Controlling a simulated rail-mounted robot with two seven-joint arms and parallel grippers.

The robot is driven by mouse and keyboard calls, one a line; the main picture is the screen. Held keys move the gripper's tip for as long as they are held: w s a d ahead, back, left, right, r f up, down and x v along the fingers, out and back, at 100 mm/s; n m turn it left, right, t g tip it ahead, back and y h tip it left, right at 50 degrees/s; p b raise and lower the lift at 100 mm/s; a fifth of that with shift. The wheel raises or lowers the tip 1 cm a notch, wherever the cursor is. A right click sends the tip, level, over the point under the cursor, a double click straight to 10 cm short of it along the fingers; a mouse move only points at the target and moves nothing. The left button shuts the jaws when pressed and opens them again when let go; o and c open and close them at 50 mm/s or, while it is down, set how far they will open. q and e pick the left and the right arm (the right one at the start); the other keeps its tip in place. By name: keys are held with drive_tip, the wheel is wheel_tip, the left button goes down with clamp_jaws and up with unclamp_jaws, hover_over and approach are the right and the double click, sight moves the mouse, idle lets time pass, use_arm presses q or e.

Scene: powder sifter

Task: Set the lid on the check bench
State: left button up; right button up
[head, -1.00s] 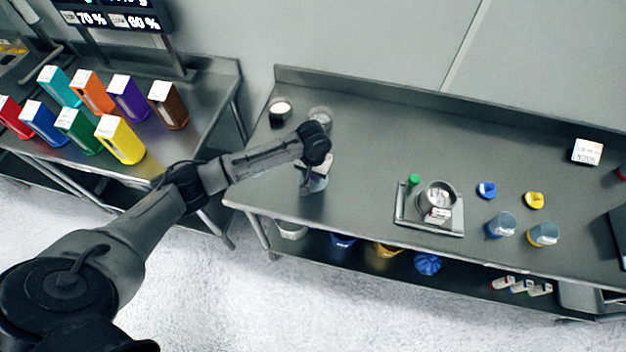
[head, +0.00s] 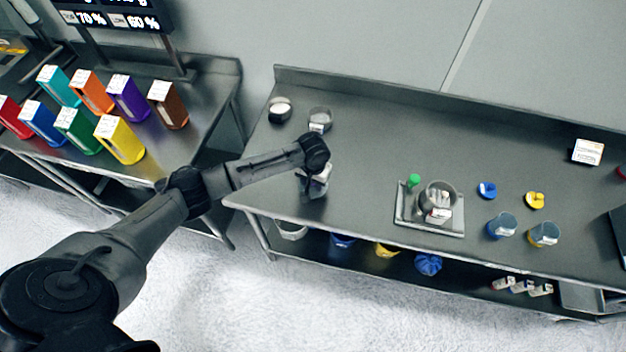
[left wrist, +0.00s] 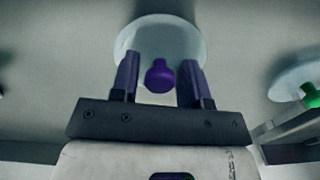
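The lid (left wrist: 187,38) shows in the left wrist view as a pale round disc with a purple knob (left wrist: 160,76). The knob stands between the two purple-looking fingers of my left gripper (left wrist: 160,84), with a gap visible on each side. The gripper is open around the knob and not closed on it. In the head view my left gripper (head: 315,184) is low over the left part of the check bench (head: 370,150). My arm and gripper largely hide the lid there. My right gripper is not in view.
A tray (head: 404,215) with a metal pot (head: 437,194) and a green knob (head: 413,180) stands right of the gripper. Two round containers (head: 280,109) (head: 320,119) stand behind it. Blue and yellow lids and two cups are farther right. Coloured boxes fill the left table.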

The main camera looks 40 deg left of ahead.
use_arm(q)
drive_tip(key=shift+o, duration=0.9)
wheel_tip(320, 180, up, 12)
drive_tip(key=p, duration=0.1)
drive_tip(key=shift+r, duration=0.15)
drive_tip(key=s+d+f+m+t+h, duration=0.1)
drive_tip(key=s+d+f+m, duration=0.1)
drive_tip(key=s+d+f, duration=0.3)
drive_tip(key=s+d+f+m+t+h, duration=0.1)
drive_tip(key=s+d+f+m, duration=0.2)
drive_tip(key=s+d, duration=0.45)
drive_tip(key=s+a+r+t+y, duration=0.1)
drive_tip(key=s+r, duration=0.1)
drive_tip(key=s, duration=1.6)
drive_tip(key=shift+a+m+t+y, duration=0.3)
drive_tip(key=shift+a+y, duration=0.1)
